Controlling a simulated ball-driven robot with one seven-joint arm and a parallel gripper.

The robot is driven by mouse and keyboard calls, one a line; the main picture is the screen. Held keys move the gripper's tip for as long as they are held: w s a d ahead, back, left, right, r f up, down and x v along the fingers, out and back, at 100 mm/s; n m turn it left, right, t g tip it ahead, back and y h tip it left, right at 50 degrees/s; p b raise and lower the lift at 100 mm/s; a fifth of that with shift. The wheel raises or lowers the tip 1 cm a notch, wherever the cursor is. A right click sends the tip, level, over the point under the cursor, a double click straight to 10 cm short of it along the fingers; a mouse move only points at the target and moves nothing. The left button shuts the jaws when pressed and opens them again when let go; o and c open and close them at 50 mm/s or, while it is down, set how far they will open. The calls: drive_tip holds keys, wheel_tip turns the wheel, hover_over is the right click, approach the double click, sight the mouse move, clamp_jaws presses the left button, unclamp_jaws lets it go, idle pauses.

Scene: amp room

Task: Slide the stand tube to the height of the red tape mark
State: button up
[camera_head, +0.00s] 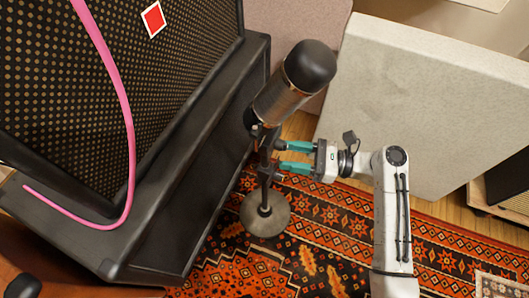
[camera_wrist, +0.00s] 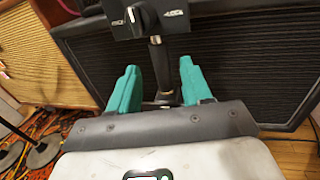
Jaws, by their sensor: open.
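The microphone stand has a dark tube (camera_head: 266,186) rising from a round grey base (camera_head: 278,214) on the rug. A large microphone (camera_head: 290,83) with a black rounded head leans at its top, above a dark clamp. The red tape mark (camera_head: 153,19) is a white-edged red square on the amp grille, at the upper left. My gripper (camera_head: 280,157) is open, with its teal fingertips close to the stand just below the clamp. In the wrist view the tube (camera_wrist: 158,66) shows in the gap between the fingers (camera_wrist: 158,85), under a black block with a knob (camera_wrist: 141,18). Contact cannot be told.
A large black amp cabinet (camera_head: 75,90) stands to the left of the stand, with a pink cable (camera_head: 120,95) hanging over it. A pale grey panel (camera_head: 420,105) stands behind my arm at the right. A patterned rug (camera_head: 335,235) covers the floor.

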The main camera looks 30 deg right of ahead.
drive_tip(key=b+x, duration=0.2)
drive_tip(key=x, duration=0.5)
drive_tip(key=shift+c, duration=0.3)
drive_tip(key=shift+s, duration=0.1)
clamp_jaws()
